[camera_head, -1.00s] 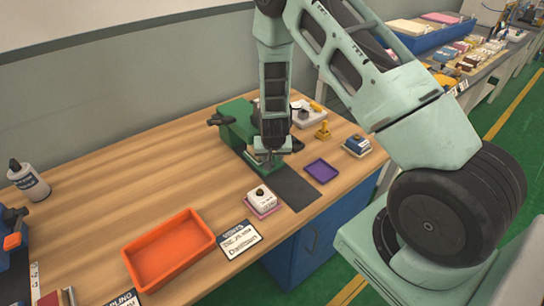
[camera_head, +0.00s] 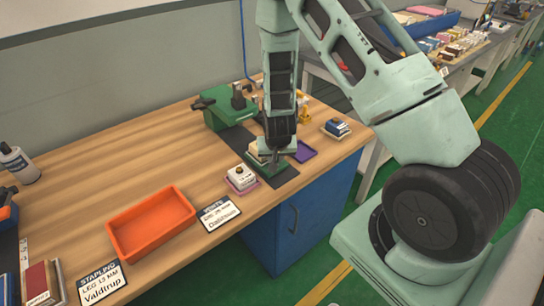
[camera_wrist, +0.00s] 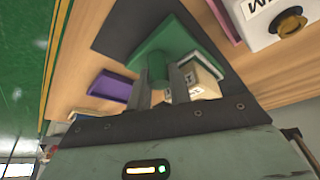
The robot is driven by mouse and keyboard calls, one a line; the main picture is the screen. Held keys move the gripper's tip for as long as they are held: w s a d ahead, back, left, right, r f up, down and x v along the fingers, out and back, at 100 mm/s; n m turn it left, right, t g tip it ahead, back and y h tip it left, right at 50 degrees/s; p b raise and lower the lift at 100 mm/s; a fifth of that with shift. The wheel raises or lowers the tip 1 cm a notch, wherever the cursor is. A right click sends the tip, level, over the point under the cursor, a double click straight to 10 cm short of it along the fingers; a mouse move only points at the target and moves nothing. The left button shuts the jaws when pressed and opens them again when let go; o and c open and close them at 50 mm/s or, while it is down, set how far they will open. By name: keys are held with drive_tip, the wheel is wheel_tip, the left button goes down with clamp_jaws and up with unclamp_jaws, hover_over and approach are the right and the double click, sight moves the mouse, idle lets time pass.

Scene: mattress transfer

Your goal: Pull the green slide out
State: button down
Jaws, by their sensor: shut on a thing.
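The green slide (camera_head: 265,168) lies on a dark strip (camera_head: 286,178) on the wooden bench, in front of the green machine (camera_head: 229,112). A bare stretch of the strip shows between slide and machine. In the wrist view the green slide (camera_wrist: 182,42) has a round green handle (camera_wrist: 157,66). My gripper (camera_wrist: 163,84) is shut on this handle. A cream block with a label (camera_wrist: 208,82) shows just beside the fingers, seemingly on the slide. In the head view my gripper (camera_head: 273,158) points down and partly hides the slide.
A white block on a pink tray (camera_head: 241,178) stands left of the slide. A purple tray (camera_head: 303,151) is close on its right. An orange bin (camera_head: 150,222) and a label card (camera_head: 219,214) are farther left. A blue block (camera_head: 337,127) is at the right.

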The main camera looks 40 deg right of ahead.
drive_tip(key=shift+s, duration=0.8)
drive_tip(key=c, duration=1.3)
unclamp_jaws()
drive_tip(key=shift+s, duration=0.1)
drive_tip(key=shift+r, duration=0.2)
drive_tip(key=p+v, duration=0.1)
drive_tip(key=v, duration=1.6)
drive_tip(key=shift+p, duration=0.3)
